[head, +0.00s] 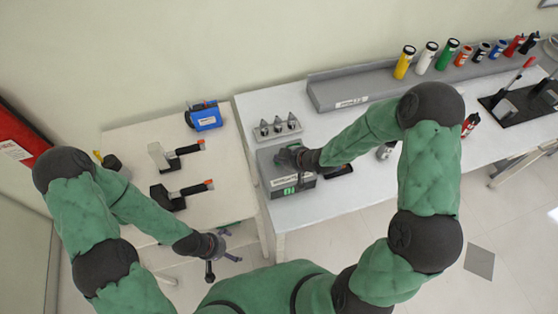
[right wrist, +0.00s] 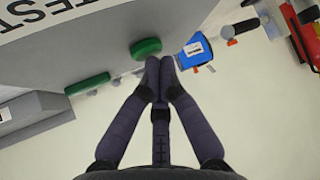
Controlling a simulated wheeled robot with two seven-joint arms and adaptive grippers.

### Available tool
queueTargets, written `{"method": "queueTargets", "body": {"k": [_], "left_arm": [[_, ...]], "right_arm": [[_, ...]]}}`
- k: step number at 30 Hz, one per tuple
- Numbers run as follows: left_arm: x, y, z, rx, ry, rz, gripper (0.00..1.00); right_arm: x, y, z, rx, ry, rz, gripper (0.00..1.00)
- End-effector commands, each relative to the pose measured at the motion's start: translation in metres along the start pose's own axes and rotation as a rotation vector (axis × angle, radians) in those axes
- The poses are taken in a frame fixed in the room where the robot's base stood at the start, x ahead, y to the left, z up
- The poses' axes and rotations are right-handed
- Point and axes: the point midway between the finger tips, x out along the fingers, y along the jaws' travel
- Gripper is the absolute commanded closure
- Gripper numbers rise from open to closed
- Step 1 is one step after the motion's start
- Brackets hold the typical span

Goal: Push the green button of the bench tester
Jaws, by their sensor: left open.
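The bench tester (head: 268,178) is a grey box at the left end of the right-hand table, with a green-marked front. In the right wrist view its grey face (right wrist: 90,45) carries large black lettering, partly cut off. A round green button (right wrist: 146,48) stands out there, and a second green piece (right wrist: 88,84) shows further left. My right gripper (right wrist: 160,68) has its fingertips together and empty, right beside the green button; I cannot tell whether they touch it. In the head view my right gripper (head: 288,156) is over the tester's top. My left gripper (head: 216,256) is open and empty, low in front of the left table.
A holder with grey cone-shaped pieces (head: 278,127) stands behind the tester. A grey rack (head: 350,88) and several coloured bottles line the back. A red cabinet (head: 18,135) is at far left.

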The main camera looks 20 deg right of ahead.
Motion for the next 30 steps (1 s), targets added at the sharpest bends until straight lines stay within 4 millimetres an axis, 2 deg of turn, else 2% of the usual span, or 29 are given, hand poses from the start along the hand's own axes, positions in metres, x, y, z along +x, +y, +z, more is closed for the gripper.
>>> {"method": "queueTargets", "body": {"k": [19, 30], "left_arm": [[0.0027, -0.001, -0.0001, 0.0, 0.0, 0.0, 0.03], [-0.0054, 0.002, 0.0002, 0.0, 0.0, 0.0, 0.03]], "right_arm": [[0.0023, 0.0, 0.0025, 0.0, 0.0, 0.0, 1.0], [-0.0047, -0.0001, -0.0047, 0.0, 0.0, 0.0, 1.0]]}}
